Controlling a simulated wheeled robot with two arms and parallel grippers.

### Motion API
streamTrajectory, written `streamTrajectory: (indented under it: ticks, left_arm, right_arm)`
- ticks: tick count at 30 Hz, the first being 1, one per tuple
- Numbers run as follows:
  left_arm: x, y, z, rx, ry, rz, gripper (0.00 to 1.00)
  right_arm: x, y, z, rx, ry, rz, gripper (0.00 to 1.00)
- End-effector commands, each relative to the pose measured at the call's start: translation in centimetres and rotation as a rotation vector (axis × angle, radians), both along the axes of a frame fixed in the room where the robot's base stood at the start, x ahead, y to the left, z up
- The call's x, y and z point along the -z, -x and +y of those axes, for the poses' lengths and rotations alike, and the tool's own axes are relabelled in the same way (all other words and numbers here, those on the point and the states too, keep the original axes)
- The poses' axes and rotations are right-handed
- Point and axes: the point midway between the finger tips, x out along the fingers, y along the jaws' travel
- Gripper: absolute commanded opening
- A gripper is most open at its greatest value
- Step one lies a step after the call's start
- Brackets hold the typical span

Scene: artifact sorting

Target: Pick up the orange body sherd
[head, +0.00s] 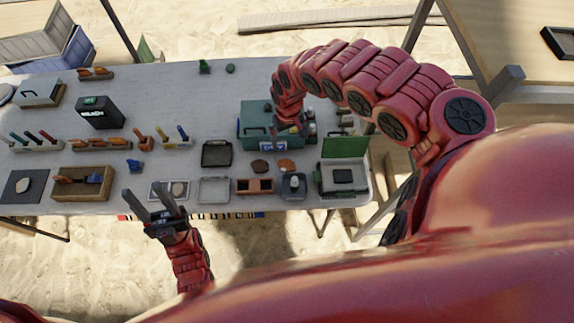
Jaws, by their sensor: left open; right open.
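An orange sherd (287,165) lies on the long pale table, in its front right part. A darker reddish-brown sherd (260,166) lies just left of it, apart from it. My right gripper (291,130) is open, above and behind the orange sherd, in front of a teal box; its fingers are small and partly hidden by my arm. My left gripper (145,193) is open and empty at the table's front edge, well left of the sherds, with its fingers pointing toward the table.
A dark tray (216,154), a pale tray (214,190), a brown box (255,186) and a grey container (293,186) surround the sherds. A green-lidded case (344,178) stands at the right. The teal box (256,108) is behind. The table's back middle is mostly clear.

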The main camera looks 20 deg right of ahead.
Motion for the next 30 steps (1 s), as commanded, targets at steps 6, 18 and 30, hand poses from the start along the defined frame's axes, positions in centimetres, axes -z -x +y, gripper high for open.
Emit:
streamTrajectory:
  ticks: [6,18,30]
  left_arm:
    - [3.4,0.0,0.0,0.000,0.000,0.000,0.50]
    - [6.5,0.0,0.0,0.000,0.000,0.001,0.50]
    - [5.8,0.0,0.0,0.000,0.000,0.000,0.50]
  right_arm:
    - [4.6,0.5,-0.1,0.002,0.001,0.014,1.00]
    - [10.5,0.1,0.1,0.001,0.001,0.007,1.00]
    - [13.3,0.2,0.2,-0.002,0.000,0.009,1.00]
